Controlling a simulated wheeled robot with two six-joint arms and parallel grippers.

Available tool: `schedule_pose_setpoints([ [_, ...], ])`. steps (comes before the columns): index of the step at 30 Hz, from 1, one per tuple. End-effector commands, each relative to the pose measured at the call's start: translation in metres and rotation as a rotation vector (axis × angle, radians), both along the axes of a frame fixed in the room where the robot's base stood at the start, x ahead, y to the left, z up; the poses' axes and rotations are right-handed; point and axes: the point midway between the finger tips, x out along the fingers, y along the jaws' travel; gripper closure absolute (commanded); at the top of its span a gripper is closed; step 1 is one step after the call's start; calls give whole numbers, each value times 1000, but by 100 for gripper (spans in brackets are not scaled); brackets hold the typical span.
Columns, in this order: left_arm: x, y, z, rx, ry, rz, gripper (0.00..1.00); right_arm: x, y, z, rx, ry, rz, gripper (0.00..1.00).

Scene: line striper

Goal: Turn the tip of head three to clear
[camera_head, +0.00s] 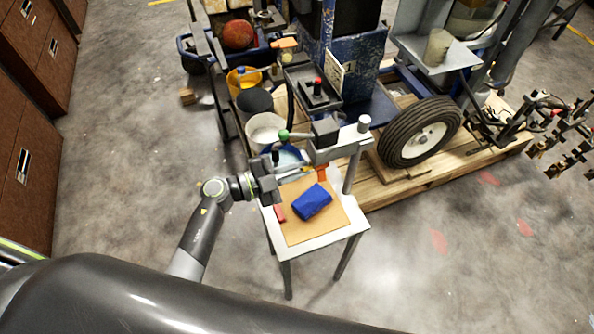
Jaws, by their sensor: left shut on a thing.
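A grey head block (325,140) is held on a post stand over a small white table. An orange part (321,172) hangs below the block; I cannot tell whether it is the tip. My left gripper (280,175) is at the left of the block, level with the orange part. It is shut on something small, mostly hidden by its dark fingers. No head number or tip direction can be read at this size. My right gripper is not in view.
Several heads hang at right (545,120). Floor at left is clear.

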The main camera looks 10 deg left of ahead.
Motion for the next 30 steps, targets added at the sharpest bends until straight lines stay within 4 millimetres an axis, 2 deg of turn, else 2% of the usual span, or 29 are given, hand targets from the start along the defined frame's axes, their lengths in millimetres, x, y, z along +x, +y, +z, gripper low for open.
schedule_pose_setpoints([
  [11, 0, 0, -1, 28, -41, 0, 100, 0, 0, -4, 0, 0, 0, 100],
  [30, 0, -1, -2, 349, -519, 1, 100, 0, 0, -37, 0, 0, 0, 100],
])
